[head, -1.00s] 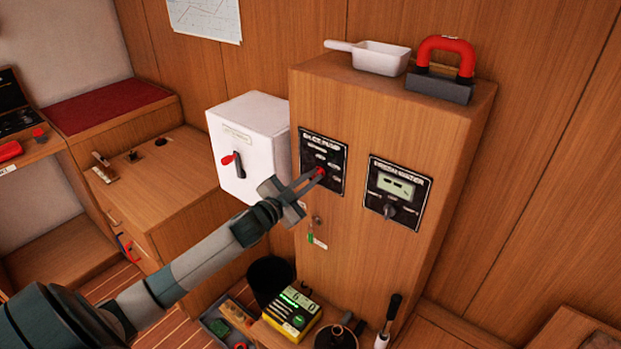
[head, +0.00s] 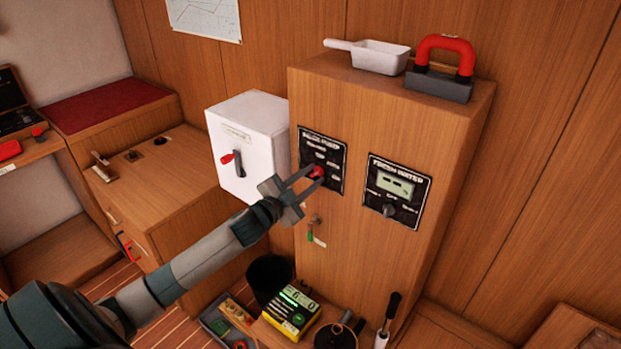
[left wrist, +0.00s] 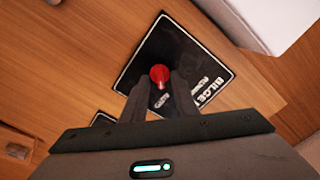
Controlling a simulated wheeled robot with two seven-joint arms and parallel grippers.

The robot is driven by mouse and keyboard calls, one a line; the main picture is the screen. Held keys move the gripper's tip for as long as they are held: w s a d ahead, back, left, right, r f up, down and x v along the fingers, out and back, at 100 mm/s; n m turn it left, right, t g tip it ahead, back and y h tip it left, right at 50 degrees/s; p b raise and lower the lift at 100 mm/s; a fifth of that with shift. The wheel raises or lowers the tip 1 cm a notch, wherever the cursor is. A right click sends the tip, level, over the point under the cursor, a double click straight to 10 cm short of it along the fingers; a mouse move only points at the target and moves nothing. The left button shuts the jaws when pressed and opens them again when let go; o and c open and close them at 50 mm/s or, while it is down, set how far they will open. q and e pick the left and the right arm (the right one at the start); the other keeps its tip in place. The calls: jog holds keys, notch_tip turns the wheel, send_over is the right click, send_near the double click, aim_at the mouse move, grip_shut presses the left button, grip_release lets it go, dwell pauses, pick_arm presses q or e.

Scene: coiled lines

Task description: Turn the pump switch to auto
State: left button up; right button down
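The pump switch is a red knob (head: 318,171) on the black bilge pump panel (head: 334,150), on the front of the wooden cabinet. In the left wrist view, the knob (left wrist: 160,76) sits on the tilted panel (left wrist: 207,72), with white lettering near it. I cannot tell which label the knob points to. My left gripper (head: 314,177) is open at the knob. Its fingers (left wrist: 160,88) stand apart on either side of the knob, with visible gaps. They hide part of the panel's lettering. My right gripper is not in view.
A white box (head: 262,130) with a red lever stands close left of the panel. A freshwater panel (head: 412,185) is to the right. A key with a green tag (head: 310,236) hangs below. A white scoop (head: 381,58) and a red-handled tool (head: 445,60) lie on top.

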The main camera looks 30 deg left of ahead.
pick_arm(q)
jog(key=shift+s, duration=0.15)
jog(key=shift+s+a+f, duration=0.1)
jog(key=shift+s+f, duration=0.05)
jog(key=shift+s, duration=0.35)
jog(key=s+a+b, duration=0.1)
jog(key=s+b, duration=0.3)
jog(key=s, duration=1.2)
jog(key=shift+b, duration=0.4)
jog(key=shift+a, duration=0.1)
